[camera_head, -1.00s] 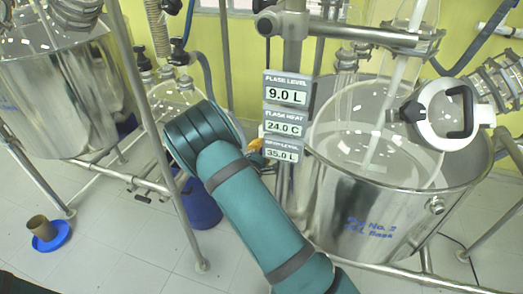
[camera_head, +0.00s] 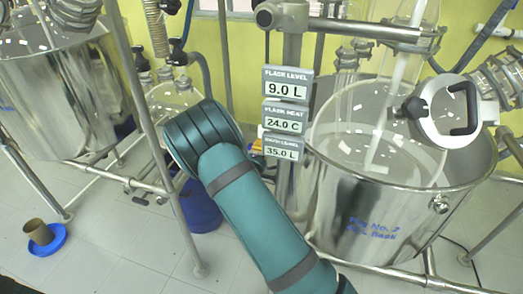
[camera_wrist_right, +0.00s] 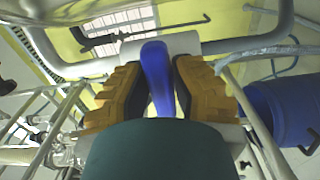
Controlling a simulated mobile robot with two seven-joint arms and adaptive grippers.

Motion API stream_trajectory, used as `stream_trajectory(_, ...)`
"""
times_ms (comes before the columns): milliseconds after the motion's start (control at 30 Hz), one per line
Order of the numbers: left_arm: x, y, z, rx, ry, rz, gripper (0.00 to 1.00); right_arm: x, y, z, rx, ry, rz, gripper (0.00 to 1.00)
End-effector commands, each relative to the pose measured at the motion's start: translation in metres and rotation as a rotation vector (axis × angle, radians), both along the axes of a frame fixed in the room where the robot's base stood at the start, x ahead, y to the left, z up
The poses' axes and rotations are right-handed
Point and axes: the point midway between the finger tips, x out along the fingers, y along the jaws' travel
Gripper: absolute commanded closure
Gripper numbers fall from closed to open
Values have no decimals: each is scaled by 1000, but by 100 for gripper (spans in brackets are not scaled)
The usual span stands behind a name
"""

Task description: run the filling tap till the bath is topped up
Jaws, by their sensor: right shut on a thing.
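The bath (camera_head: 350,215) is a large steel vessel with blue lettering at the right of the head view, with a glass flask inside. Its readout sign (camera_head: 281,152) shows 35.0 L for the bath level; the plates above read 9.0 L flask level and 24.0 C flask heat. In the right wrist view, my right gripper (camera_wrist_right: 160,90) has its orange fingers shut on a blue lever (camera_wrist_right: 157,72), which looks like the tap handle. In the head view my teal arm hides this gripper and the lever. The tap's outlet and any water flow cannot be made out. My left gripper is not in view.
A second steel vessel (camera_head: 55,95) stands at the left in a tube frame. A blue drum (camera_head: 200,205) sits behind my arm. A blue dish with a brown cup (camera_head: 42,235) lies on the floor at left. A white ring with a black handle (camera_head: 450,110) hangs over the bath's right rim.

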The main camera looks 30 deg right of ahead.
Motion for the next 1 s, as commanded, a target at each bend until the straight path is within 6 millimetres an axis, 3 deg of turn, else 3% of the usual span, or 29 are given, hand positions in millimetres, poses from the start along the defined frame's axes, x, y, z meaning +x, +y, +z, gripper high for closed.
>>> stream_trajectory(300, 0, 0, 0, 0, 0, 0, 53, 1, -2, 4, -4, -12, -3, 100)
stream_trajectory(333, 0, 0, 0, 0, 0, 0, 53, 1, -2, 4, -4, -12, -3, 70)
stream_trajectory(400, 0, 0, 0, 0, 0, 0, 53, 1, -2, 4, -4, -10, -3, 47)
stream_trajectory(767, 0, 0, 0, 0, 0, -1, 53, 1, -1, 4, -1, -5, -1, 47)
stream_trajectory(1000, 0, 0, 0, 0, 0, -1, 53, 1, -1, 39, -1, -11, -1, 47)
